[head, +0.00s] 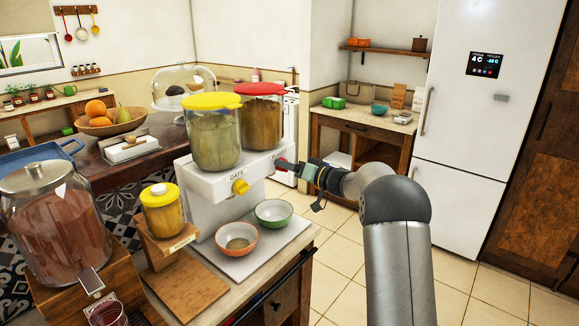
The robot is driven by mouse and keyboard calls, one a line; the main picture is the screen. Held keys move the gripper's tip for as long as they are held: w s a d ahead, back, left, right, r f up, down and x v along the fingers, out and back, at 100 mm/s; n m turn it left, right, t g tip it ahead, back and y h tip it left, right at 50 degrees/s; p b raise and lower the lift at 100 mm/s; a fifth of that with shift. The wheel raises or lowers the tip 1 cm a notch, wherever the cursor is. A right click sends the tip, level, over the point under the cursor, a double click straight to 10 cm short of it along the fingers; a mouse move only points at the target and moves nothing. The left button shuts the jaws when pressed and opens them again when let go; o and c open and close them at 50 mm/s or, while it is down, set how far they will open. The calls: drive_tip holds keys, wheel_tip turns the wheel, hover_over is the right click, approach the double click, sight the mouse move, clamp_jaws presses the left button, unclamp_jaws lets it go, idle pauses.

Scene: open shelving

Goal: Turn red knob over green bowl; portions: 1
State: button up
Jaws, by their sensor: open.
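A white double dispenser stands on the counter with two clear canisters, one with a yellow lid (213,101) and one with a red lid (259,89). The red knob (281,162) is on the dispenser's front right, partly hidden by my gripper (288,165). My gripper reaches in from the right, with its fingertips at the knob. The jaws are open; I cannot tell whether they touch the knob. The green bowl (274,213) sits below on the dispenser's base plate, and its visible inside looks empty. An orange bowl (237,240) beside it holds some grain.
A yellow knob (240,187) sits left of the red one. A yellow-lidded jar (162,208) on a wooden stand and a large drink dispenser (55,225) stand to the left. The tiled floor to the right is clear.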

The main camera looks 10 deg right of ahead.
drive_tip(key=c, duration=1)
drive_tip(key=shift+f+b, duration=0.2)
drive_tip(key=shift+b, duration=0.45)
drive_tip(key=shift+s+m+t+h+b, duration=0.15)
drive_tip(key=shift+m+t+b, duration=0.3)
drive_tip(key=shift+m+b, duration=3.35)
drive_tip(key=shift+w+m+t+h+b, duration=0.15)
drive_tip(key=shift+m+t+b, duration=0.3)
drive_tip(key=shift+m+b, duration=3.35)
drive_tip(key=m+p, duration=0.3)
drive_tip(key=shift+s+m, duration=0.1)
drive_tip(key=shift+m, duration=0.3)
